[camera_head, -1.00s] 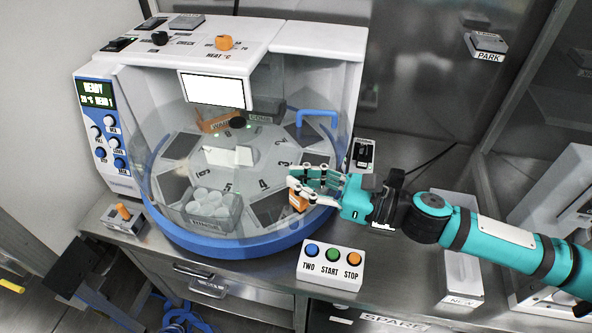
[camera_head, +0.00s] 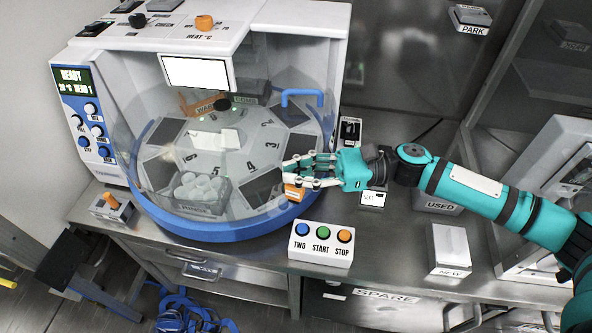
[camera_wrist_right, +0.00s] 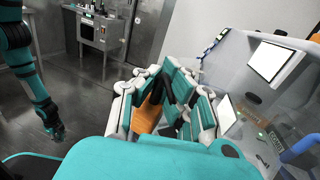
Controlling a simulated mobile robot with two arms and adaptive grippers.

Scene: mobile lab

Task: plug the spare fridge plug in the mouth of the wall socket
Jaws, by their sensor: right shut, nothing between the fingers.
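My right gripper (camera_head: 300,178) is shut and empty in front of the round clear-covered machine, at its right front edge; the fingers also fill the middle of the right wrist view (camera_wrist_right: 165,95). An orange piece (camera_head: 293,192) shows beside the fingers; I cannot tell what it is. The under-counter unit marked SPARE (camera_head: 385,293) is at the bottom of the head view. Neither its plug nor the wall socket can be made out. At the left of the right wrist view hangs a teal arm with a dark hand (camera_wrist_right: 55,130), apparently my left; its fingers are unclear.
The machine (camera_head: 215,231) fills the counter's left side. A three-button box (camera_head: 321,244) stands in front. Boxes marked NEW (camera_head: 450,249) and USED (camera_head: 440,206) stand at right. A PARK box (camera_head: 470,20) is on the back wall. Blue coils (camera_head: 190,315) lie on the floor.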

